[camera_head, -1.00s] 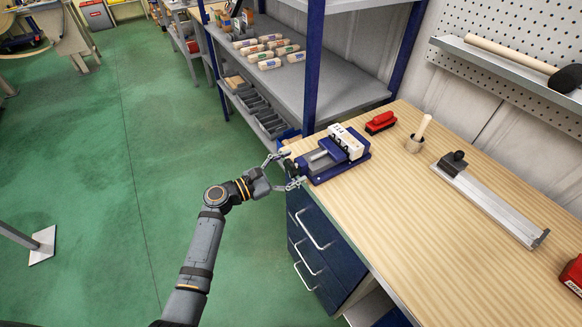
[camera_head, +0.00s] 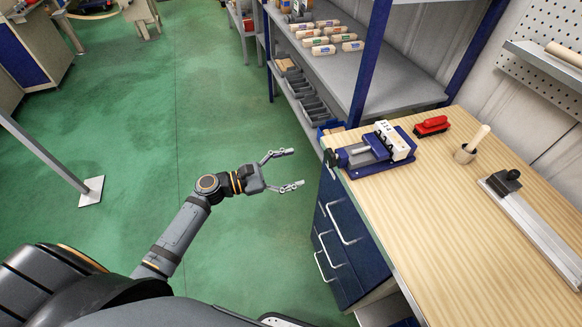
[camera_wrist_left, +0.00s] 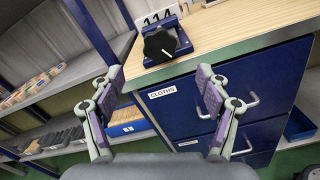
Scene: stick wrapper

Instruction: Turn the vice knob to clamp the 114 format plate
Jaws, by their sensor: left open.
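My right gripper is not in view.
Blue drawers (camera_head: 345,235) are below. A grey shelf (camera_head: 400,85) stands behind.

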